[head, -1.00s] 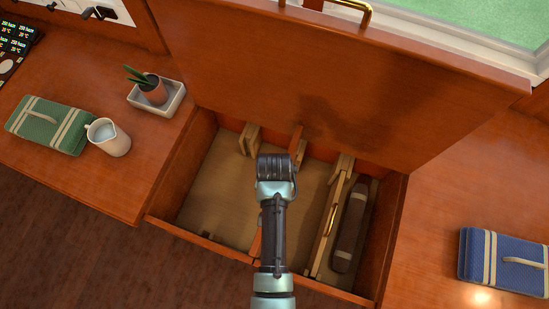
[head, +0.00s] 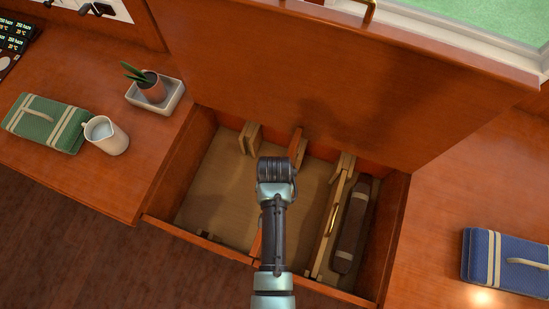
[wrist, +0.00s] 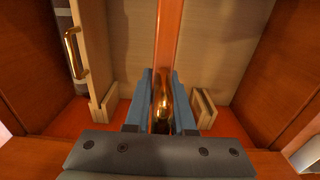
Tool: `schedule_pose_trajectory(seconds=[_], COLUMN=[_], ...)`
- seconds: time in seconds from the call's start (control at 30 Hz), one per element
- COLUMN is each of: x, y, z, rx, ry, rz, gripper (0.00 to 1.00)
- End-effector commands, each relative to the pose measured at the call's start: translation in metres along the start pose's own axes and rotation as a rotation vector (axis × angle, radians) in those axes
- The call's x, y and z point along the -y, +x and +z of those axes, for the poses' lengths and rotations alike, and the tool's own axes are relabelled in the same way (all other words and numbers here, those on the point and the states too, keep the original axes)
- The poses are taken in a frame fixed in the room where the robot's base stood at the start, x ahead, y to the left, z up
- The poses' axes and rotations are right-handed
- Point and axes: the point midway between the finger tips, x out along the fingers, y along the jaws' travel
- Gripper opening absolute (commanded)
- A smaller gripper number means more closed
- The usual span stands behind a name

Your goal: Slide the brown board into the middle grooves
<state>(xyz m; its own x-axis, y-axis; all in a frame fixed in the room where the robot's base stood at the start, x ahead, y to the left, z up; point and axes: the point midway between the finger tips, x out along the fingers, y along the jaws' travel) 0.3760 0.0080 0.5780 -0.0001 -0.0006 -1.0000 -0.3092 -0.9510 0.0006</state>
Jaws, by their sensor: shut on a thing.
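The brown board (head: 296,142) is a thin reddish-brown panel standing on edge inside the open compartment, running front to back near its middle. It also shows in the wrist view (wrist: 168,38), with a brass handle (wrist: 162,95) on its top edge. My gripper (wrist: 162,88) is shut on that handle, one blue finger on each side. In the head view my arm covers most of the board. The middle grooves are hidden behind the arm and gripper, so I cannot tell whether the board's ends sit in them. The left groove blocks (head: 249,138) stand empty at the back wall.
A light wood divider (head: 328,228) with a brass handle stands in the right grooves. A dark rolled case (head: 352,225) lies right of it. The raised lid (head: 330,85) stands behind. A jug (head: 105,135), plant (head: 150,88), green bundle (head: 45,122) and blue bundle (head: 505,257) flank the compartment.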

Motion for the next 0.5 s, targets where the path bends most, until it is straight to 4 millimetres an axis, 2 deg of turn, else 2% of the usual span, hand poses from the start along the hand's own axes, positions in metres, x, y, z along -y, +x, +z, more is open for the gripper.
schedule_pose_trajectory(seconds=[0.03,0.2,0.5], x=[0.0,0.0,0.001], y=[0.008,0.022,0.029], z=[-0.001,-0.001,-0.001], rx=[-0.003,-0.003,-0.004], ry=[0.0,0.0,0.0], rz=[-0.001,-0.001,-0.001], gripper=[0.0,0.0,0.0])
